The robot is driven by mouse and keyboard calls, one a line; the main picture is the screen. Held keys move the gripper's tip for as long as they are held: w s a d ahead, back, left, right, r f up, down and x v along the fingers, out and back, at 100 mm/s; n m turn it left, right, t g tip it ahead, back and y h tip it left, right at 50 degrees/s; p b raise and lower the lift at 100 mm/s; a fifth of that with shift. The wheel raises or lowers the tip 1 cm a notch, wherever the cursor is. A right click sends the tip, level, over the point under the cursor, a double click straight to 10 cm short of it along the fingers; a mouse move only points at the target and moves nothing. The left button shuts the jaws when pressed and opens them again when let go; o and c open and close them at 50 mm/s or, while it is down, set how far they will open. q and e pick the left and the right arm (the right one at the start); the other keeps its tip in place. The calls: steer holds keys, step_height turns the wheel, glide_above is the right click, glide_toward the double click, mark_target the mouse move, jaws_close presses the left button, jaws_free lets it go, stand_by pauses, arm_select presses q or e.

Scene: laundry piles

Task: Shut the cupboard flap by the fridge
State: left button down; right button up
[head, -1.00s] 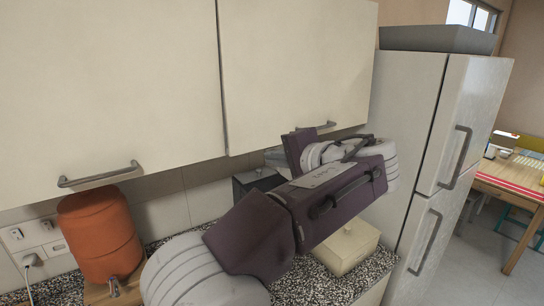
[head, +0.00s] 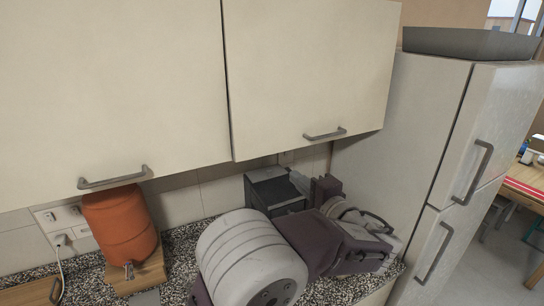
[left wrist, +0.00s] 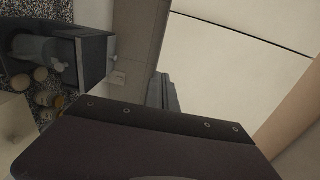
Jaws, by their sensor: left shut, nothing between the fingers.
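The cupboard flap by the fridge (head: 310,70) is the cream upper door with a grey bar handle (head: 325,134) near its lower edge. In the head view it hangs down and looks about flush with the cupboard door on its left; I see no clear gap. My left gripper (head: 299,181) is below the flap, above the counter, partly hidden behind my own wrist. In the left wrist view my gripper's grey fingers (left wrist: 163,92) are together and hold nothing. A pale panel with a dark seam (left wrist: 240,32) fills the upper right there. My right gripper is not in view.
The fridge (head: 385,130) stands right of the cupboard, with a grey tray on top (head: 470,43). A dark boxy appliance (head: 272,190) is close beside my left gripper. A table (head: 525,180) is far right.

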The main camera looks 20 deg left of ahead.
arm_select(q)
steer(key=p, duration=0.3)
glide_toward(270, 154)
steer(key=p+x, duration=0.3)
steer(key=x, duration=0.2)
steer(key=shift+w+a+r, duration=0.15)
steer(key=shift+a, duration=0.1)
steer(key=shift+w+a+f+p, duration=0.25)
steer(key=shift+w+a+p, duration=0.15)
steer(key=shift+w, duration=0.1)
steer(key=shift+f, duration=0.1)
